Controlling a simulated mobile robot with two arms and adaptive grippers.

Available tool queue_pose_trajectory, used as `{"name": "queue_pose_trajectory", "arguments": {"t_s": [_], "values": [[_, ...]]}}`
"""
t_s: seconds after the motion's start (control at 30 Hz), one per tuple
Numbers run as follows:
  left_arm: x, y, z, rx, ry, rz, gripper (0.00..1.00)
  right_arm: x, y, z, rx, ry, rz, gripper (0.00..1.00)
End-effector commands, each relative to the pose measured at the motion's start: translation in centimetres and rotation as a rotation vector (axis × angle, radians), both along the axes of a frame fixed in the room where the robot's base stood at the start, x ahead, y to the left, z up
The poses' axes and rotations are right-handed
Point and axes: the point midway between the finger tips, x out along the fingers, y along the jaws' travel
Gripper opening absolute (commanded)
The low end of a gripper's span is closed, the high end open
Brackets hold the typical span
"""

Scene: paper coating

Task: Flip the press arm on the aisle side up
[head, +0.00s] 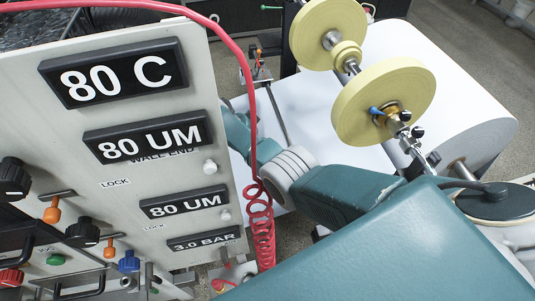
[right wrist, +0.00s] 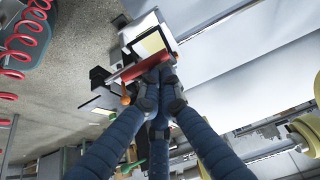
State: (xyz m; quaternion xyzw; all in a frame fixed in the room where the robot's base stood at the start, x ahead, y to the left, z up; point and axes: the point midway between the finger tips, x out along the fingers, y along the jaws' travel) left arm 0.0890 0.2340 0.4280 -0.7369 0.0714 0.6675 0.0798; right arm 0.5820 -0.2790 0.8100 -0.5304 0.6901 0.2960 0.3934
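In the right wrist view, the blue fingers of my right gripper (right wrist: 160,85) run up from below and come together at their tips. The tips overlap or meet a red bar (right wrist: 137,70) that lies at a slant, with an orange knob (right wrist: 125,99) near its lower left end. I cannot tell whether the fingers grip the bar or only touch it, or whether this bar belongs to the press arm. In the head view, my teal right arm reaches left behind the control panel (head: 230,150), which hides its gripper. My left gripper is not in view.
The panel carries displays, knobs and levers. A red coiled hose (head: 262,225) hangs at its right edge, close to my arm. Yellow rolls (head: 384,100) stand above my arm, before a wide white paper roll (head: 440,80). Open floor (right wrist: 60,70) shows left in the wrist view.

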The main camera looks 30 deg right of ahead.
Motion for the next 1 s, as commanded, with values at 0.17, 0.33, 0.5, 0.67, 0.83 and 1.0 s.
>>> {"name": "queue_pose_trajectory", "arguments": {"t_s": [0.17,0.33,0.5,0.67,0.83,1.0], "values": [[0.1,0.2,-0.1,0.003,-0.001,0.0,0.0,0.3,2.5,0.1,0.045,-0.01,0.016,0.0],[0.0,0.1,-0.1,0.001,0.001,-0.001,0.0,0.7,3.5,3.4,0.036,-0.015,0.013,0.0],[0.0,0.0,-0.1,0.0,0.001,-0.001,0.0,0.9,4.4,6.9,0.021,-0.012,0.005,0.0],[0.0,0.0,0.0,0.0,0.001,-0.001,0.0,1.0,5.1,9.3,0.012,-0.009,0.0,0.0],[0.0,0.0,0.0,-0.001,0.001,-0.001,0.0,1.0,5.4,10.4,0.006,-0.007,-0.003,0.0],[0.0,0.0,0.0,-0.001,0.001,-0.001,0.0,1.0,5.5,10.6,0.006,-0.006,-0.003,0.0]]}}
